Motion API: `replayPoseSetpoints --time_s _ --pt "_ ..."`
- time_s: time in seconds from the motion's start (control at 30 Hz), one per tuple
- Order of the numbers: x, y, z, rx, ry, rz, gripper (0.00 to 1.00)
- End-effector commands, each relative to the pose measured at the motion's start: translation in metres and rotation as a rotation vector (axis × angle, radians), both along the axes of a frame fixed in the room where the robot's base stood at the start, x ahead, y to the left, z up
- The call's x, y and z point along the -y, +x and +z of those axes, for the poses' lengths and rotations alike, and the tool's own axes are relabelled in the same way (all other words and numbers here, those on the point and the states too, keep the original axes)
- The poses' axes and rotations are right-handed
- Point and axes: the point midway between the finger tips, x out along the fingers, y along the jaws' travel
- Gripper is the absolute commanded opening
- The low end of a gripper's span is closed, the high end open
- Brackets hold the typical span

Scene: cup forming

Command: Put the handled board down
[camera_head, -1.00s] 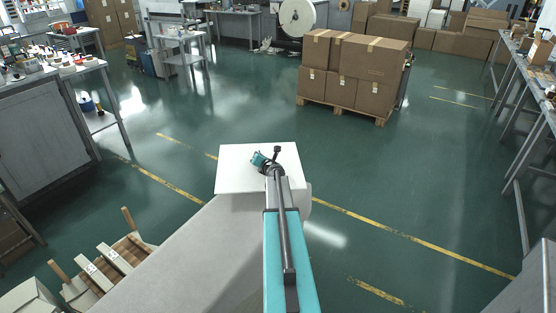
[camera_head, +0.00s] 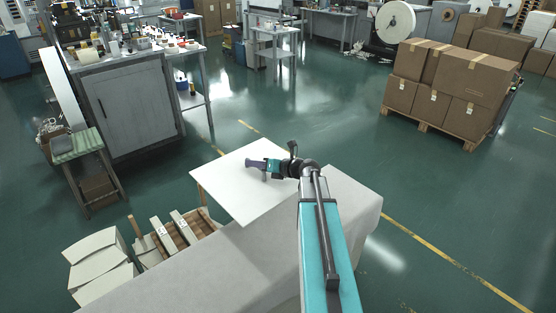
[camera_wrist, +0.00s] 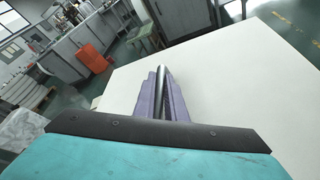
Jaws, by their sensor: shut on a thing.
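The handled board (camera_head: 236,196) is a flat white panel. In the head view it lies out in front of my arm, partly beyond the edge of a pale covered surface. It fills much of the wrist view (camera_wrist: 235,85). My gripper (camera_head: 254,164) is over the board with its purple fingers close together. In the wrist view the purple fingers of my gripper (camera_wrist: 162,88) close around a narrow grey bar, which appears to be the board's handle. I cannot tell whether the board touches anything beneath it.
A grey cabinet bench (camera_head: 135,110) with small items stands at left. A small green-topped table (camera_head: 77,144) stands beside it. White stacks (camera_head: 100,262) and a wooden crate (camera_head: 178,235) are at lower left. Boxes on a pallet (camera_head: 445,85) stand at right. Green floor is open between.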

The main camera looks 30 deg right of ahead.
Motion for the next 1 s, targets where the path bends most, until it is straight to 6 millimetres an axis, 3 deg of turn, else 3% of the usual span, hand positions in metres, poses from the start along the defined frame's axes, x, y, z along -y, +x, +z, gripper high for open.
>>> replayPoseSetpoints --time_s 0.03,0.3,0.5,0.7,1.0 --pt "-0.023 -0.006 0.007 0.002 -0.001 0.051 0.0" --pt "-0.125 -0.041 0.03 0.001 -0.009 0.325 0.0" --pt "-0.18 -0.071 0.042 -0.003 -0.013 0.49 0.0" --pt "-0.203 -0.087 0.047 -0.004 -0.015 0.568 0.0" --pt "-0.204 -0.088 0.047 -0.005 -0.014 0.576 0.0"
